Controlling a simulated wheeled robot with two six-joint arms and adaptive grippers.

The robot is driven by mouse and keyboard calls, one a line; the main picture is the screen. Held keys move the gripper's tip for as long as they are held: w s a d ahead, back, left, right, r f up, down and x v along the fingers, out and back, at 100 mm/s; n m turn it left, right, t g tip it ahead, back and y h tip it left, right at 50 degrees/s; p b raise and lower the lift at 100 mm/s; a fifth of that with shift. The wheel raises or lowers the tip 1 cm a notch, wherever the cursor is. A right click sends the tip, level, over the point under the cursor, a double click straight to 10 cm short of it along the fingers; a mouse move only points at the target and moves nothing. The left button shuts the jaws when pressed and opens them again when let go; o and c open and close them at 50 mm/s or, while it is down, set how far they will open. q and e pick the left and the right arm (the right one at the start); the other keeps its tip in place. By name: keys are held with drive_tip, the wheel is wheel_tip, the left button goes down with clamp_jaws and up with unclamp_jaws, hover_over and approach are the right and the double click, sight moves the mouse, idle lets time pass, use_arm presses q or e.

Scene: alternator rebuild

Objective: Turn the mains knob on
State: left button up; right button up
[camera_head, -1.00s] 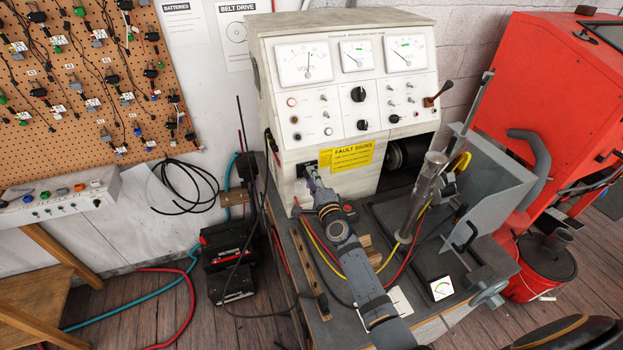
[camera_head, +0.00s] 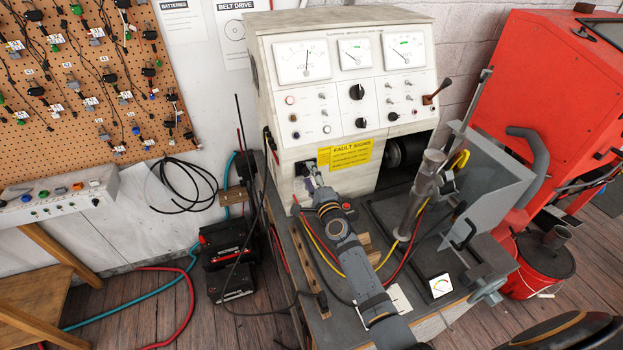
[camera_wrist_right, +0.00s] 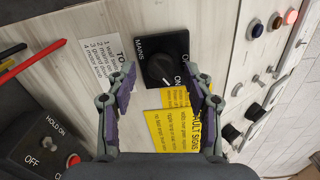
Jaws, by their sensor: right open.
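The mains knob (camera_wrist_right: 160,70) is a round black knob on a black plate marked MAINS and ON in the right wrist view. A small pale mark shows on its lower edge, but I cannot read its exact setting. My right gripper (camera_wrist_right: 160,74) is open, with one fingertip on each side of the knob. I cannot tell whether the fingertips touch it. In the head view my right gripper (camera_head: 311,180) is at the lower left of the test bench's front panel (camera_head: 345,97) and partly hides the black plate (camera_head: 305,168). My left gripper is not in view.
A yellow fault signs label (camera_head: 350,154) is right of the knob. Cables and a grey metal guard (camera_head: 490,190) stand on the bench to the right.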

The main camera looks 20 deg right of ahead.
drive_tip(key=s, duration=1.2)
drive_tip(key=shift+d, duration=0.2)
drive_tip(key=shift+s+f, duration=0.1)
